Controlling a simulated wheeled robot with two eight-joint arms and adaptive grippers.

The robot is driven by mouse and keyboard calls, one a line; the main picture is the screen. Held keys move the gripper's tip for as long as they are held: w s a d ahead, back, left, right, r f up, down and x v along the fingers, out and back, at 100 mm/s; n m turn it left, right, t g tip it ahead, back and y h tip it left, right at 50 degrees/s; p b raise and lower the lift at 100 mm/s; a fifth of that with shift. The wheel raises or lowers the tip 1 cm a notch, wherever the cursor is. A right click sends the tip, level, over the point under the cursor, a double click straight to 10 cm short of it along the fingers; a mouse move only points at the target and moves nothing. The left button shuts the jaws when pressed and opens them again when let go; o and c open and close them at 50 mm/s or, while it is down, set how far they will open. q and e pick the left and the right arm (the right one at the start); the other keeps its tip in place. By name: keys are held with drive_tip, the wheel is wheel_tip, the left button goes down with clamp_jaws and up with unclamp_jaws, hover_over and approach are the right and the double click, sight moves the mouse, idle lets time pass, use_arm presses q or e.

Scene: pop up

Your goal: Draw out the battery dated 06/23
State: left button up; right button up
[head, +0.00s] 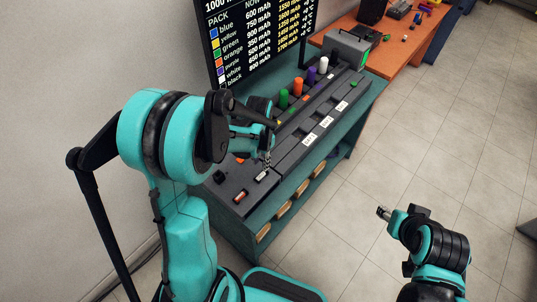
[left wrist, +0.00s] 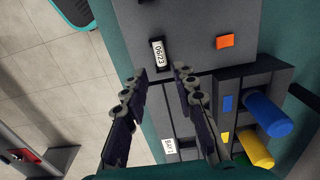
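The date label 06/23 (left wrist: 158,54) is white and sits in a dark slot of the grey unit in the left wrist view. How much of the battery shows around it is unclear. An orange square (left wrist: 225,41) lies to its right on the same grey top. My left gripper (left wrist: 159,75) has its two fingers spread, with the label just beyond and between the tips and nothing between them. In the head view my left gripper (head: 267,160) hangs over the near end of the bench unit. My right gripper (head: 383,212) is over the floor, away from the bench; its fingers are too small to read.
Blue (left wrist: 268,115) and yellow (left wrist: 254,148) cylinders stand near the left gripper. Green (head: 284,98), orange (head: 297,86), purple (head: 311,76) and white (head: 323,65) ones line the bench. A black sign (head: 258,40) stands behind. The tiled floor (head: 440,130) is free.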

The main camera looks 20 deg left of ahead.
sight(261, 175)
use_arm(q)
wheel_tip(261, 175, down, 9)
drive_tip(key=b, duration=0.6)
drive_tip(key=shift+r, duration=0.6)
drive_tip(key=c, duration=0.5)
clamp_jaws()
drive_tip(key=shift+p, duration=0.3)
drive_tip(key=shift+r, duration=0.15)
drive_tip(key=shift+r+p, duration=0.35)
drive_tip(key=shift+r, duration=0.15)
drive_tip(key=shift+r, duration=0.1)
wheel_tip(261, 175, up, 5)
drive_tip(key=p, duration=0.3)
drive_tip(key=shift+f, duration=0.2)
